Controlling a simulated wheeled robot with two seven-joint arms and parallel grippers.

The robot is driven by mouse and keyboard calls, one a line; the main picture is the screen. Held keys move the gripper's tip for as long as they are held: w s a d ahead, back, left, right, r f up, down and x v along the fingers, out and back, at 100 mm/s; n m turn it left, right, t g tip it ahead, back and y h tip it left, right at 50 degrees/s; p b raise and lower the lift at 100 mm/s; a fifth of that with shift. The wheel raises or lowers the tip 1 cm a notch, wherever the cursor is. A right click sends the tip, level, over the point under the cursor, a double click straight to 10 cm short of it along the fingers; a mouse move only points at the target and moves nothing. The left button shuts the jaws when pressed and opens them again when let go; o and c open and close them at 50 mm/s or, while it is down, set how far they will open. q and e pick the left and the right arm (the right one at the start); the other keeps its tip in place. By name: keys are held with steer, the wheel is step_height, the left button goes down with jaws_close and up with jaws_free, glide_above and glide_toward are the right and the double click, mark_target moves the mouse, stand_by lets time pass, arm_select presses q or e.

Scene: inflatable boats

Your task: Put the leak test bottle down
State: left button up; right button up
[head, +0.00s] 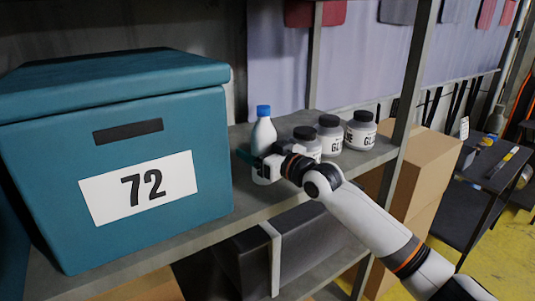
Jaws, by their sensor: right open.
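The leak test bottle (263,131), pale with a blue cap, stands upright on the grey shelf, just right of the teal box. My right gripper (256,162) is open at the bottle's lower body, with the arm coming in from the lower right. The gripper hides part of the bottle's lower half, and I cannot tell whether the fingers touch it. My left gripper is not in view.
A teal box (70,215) marked 72 fills the shelf's left. Several dark-lidded glue jars (329,138) stand close right of the bottle. A metal post (414,75) rises at the shelf's right end. Cardboard boxes (425,165) stand beyond it.

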steer(key=shift+s+d+f, duration=0.1)
steer(key=shift+s+d, duration=0.15)
steer(key=b+v, duration=0.4)
steer(key=v, duration=0.6)
steer(key=shift+d, duration=0.1)
steer(key=shift+s+d, duration=0.3)
steer(key=shift+s, duration=0.2)
